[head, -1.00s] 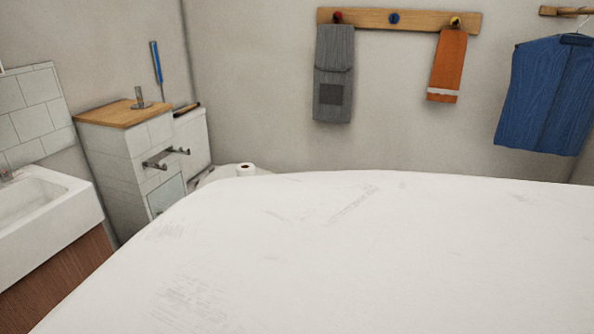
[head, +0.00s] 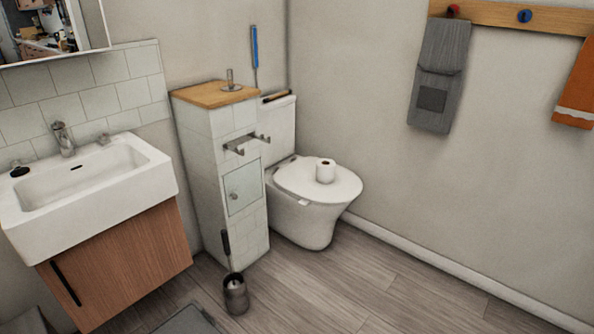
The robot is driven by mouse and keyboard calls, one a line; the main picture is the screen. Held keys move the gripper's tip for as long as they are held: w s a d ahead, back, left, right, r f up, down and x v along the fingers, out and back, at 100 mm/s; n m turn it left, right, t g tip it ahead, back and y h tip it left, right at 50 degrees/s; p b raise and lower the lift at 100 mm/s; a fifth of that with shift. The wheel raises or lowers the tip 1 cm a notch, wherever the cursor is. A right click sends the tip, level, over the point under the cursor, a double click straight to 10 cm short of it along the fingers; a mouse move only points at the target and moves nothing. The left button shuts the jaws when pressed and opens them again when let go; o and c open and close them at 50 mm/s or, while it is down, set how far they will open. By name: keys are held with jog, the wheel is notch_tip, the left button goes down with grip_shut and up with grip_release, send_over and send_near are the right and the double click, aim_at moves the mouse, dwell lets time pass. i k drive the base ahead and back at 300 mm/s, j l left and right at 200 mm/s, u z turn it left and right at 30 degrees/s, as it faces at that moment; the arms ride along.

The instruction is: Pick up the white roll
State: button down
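A white roll (head: 325,171) with a dark hole in its top stands upright on the closed lid of the white toilet (head: 300,186), near the middle of the head view. Nothing touches the roll except the lid under it. My gripper does not show in the head view.
A tiled cabinet (head: 225,170) with a wooden top stands left of the toilet. A toilet brush holder (head: 236,294) is on the floor in front of it. A sink (head: 85,190) is at the left. The wooden floor (head: 380,275) at the right is clear.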

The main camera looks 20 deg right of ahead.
aim_at(325, 168)
jog(key=z, duration=0.7)
jog(key=i+l, duration=0.15)
jog(key=i, duration=0.4)
jog(key=i+l, duration=0.15)
jog(key=i, duration=0.4)
jog(key=i+l, duration=0.15)
jog(key=i, duration=0.35)
jog(key=i+l, duration=0.2)
jog(key=i, duration=0.35)
jog(key=i+l, duration=0.15)
jog(key=i, duration=0.4)
jog(key=i+l, duration=0.15)
jog(key=i, duration=0.4)
